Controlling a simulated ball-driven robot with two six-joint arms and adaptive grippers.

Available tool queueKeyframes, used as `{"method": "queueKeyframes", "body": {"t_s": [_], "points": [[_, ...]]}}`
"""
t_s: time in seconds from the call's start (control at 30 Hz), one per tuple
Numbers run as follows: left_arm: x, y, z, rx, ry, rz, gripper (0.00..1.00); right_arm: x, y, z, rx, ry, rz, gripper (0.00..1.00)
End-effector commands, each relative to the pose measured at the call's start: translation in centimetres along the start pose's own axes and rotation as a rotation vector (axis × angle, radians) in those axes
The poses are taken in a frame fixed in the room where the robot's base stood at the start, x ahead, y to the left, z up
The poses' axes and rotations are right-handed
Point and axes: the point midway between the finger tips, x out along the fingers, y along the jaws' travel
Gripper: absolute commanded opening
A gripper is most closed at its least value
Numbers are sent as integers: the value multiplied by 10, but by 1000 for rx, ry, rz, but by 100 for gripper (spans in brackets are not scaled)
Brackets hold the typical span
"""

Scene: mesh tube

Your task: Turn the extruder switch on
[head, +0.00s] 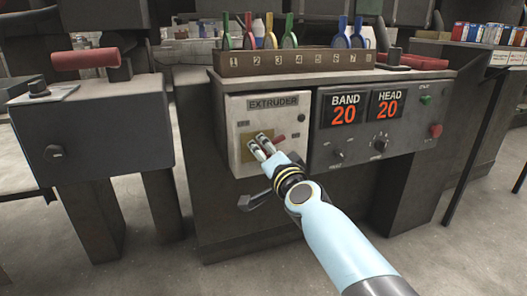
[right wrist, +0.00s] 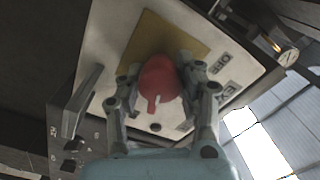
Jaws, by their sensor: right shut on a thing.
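The extruder switch is a red handle (head: 279,139) on a yellowish plate (head: 246,151) on the pale panel (head: 236,110) marked EXTRUDER. In the head view its red end sticks out to the right of my fingers. The rest is hidden behind them. My right gripper (head: 262,147) is at the switch. In the right wrist view the red switch (right wrist: 158,82) sits between the two fingers of my right gripper (right wrist: 158,72), which is shut on it. My left gripper is not in view.
A control box with BAND (head: 346,108) and HEAD (head: 387,106) displays, both reading 20, adjoins the panel on the right. It has knobs, a green button and a red button (head: 436,131). A numbered tool rack (head: 295,62) stands above. A dark lever (head: 256,200) juts out below.

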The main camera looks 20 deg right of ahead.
Motion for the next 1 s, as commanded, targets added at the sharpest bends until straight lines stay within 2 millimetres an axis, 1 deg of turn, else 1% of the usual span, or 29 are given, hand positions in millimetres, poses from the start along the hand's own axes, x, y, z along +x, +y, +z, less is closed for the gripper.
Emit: {"method": "queueKeyframes", "body": {"t_s": [0.2,0.5,0.7,1.0], "points": [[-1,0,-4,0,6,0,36,0,2,1,167,-1,2,3],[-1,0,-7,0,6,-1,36,0,3,1,313,-1,2,3],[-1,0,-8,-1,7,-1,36,0,3,1,352,-1,2,3],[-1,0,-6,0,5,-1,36,-1,3,1,362,-1,3,3]]}}
